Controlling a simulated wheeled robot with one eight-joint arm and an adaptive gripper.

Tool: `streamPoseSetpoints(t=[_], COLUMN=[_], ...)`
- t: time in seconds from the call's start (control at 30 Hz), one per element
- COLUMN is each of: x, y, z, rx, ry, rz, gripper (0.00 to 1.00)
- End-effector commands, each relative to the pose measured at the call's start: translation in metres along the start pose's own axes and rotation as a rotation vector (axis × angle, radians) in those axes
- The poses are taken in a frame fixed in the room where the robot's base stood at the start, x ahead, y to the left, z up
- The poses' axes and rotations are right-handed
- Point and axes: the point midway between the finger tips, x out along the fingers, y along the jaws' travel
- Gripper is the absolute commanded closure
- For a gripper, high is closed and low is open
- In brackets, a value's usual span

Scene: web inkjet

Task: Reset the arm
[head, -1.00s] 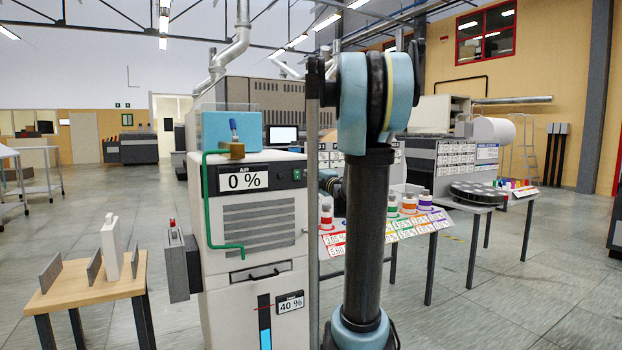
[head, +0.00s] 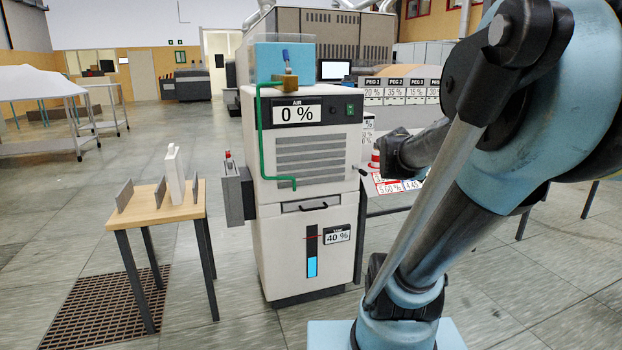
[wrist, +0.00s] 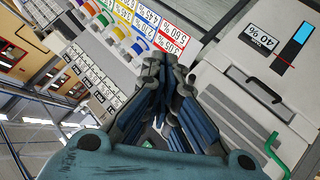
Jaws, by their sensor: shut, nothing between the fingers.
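My blue arm (head: 540,110) fills the right side of the head view, bent and leaning to the upper right above its base. A dark part of it reaches left, close to the right side of the white cabinet. My gripper (wrist: 163,92) shows in the middle of the wrist view. Its dark ribbed fingers are together at the tips, with nothing between them. I cannot clearly make out the fingertips in the head view.
The white cabinet (head: 312,160), with "0 %" and "40 %" displays and a green pipe, stands just beyond my arm. A small wooden table (head: 150,212) with upright plates is left of it. A label table (wrist: 178,22) with bottles shows in the wrist view.

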Motion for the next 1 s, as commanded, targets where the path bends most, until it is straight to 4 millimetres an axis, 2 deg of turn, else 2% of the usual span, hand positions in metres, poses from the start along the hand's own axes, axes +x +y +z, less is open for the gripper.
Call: streamPoseSetpoints(t=[0.03,0.1,0.3,0.4,0.5,0.6,0.7,1.0], x=[-0.01,-0.023,-0.074,-0.1,-0.122,-0.137,-0.143,-0.143], y=[-0.017,-0.04,-0.111,-0.14,-0.161,-0.173,-0.178,-0.179], z=[0.025,0.058,0.142,0.173,0.195,0.208,0.212,0.213], rx=[0.041,0.097,0.217,0.25,0.27,0.279,0.282,0.283], ry=[-0.065,-0.161,-0.427,-0.537,-0.621,-0.672,-0.694,-0.696], rz=[-0.045,-0.11,-0.309,-0.399,-0.467,-0.511,-0.53,-0.531], gripper=[1.0,1.0,1.0,1.0,1.0,1.0,1.0,1.0])
